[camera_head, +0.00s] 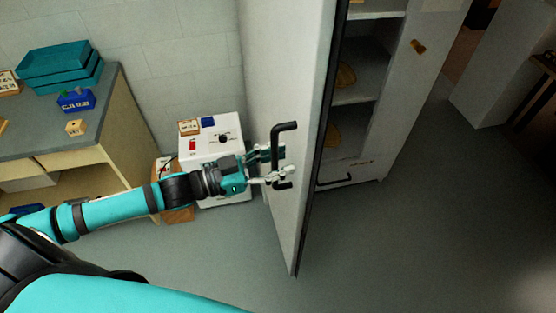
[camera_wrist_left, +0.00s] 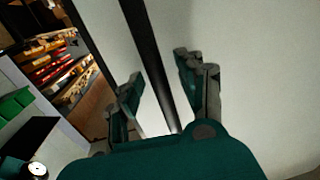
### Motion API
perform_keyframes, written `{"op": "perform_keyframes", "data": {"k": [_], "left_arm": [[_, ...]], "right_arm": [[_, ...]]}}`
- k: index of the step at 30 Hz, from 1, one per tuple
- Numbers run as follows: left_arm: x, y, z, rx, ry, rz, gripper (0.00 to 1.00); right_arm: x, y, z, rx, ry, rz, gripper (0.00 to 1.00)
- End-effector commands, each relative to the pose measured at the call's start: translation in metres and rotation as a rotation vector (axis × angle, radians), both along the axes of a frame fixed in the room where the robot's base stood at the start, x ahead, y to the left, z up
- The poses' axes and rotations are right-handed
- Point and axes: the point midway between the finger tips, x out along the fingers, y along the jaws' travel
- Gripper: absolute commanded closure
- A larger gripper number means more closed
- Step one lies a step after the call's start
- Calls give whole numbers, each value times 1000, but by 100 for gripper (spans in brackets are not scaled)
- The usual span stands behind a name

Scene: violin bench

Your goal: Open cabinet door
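The tall pale cabinet door (camera_head: 284,60) stands swung open, and its dark edge faces the shelves in the head view. A black bar handle (camera_head: 285,127) sits on the door's left face. My left gripper (camera_head: 276,164) is at this handle, with its fingers apart around the lower part of the bar. In the left wrist view, a dark bar (camera_wrist_left: 150,50), apparently the handle, runs between the two open fingers (camera_wrist_left: 160,85), with gaps visible. Contact cannot be told. The cabinet interior (camera_head: 362,75) shows shelves with tan items. My right gripper is not in view.
A workbench (camera_head: 60,130) with teal trays (camera_head: 60,67) and a blue box (camera_head: 76,100) stands at left. A white box (camera_head: 212,147) stands behind my left gripper, close to the door. Open grey floor (camera_head: 420,240) lies at right.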

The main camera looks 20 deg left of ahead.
Motion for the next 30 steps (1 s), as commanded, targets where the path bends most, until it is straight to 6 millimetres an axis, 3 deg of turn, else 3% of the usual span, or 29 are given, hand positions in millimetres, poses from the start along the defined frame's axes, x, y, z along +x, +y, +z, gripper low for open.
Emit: {"op": "perform_keyframes", "data": {"k": [8, 30], "left_arm": [[-7, 9, -2, 2, 5, 2, 62], [-70, 79, -2, 1, 5, 1, 62]], "right_arm": [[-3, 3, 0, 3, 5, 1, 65], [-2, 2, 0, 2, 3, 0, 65]]}}
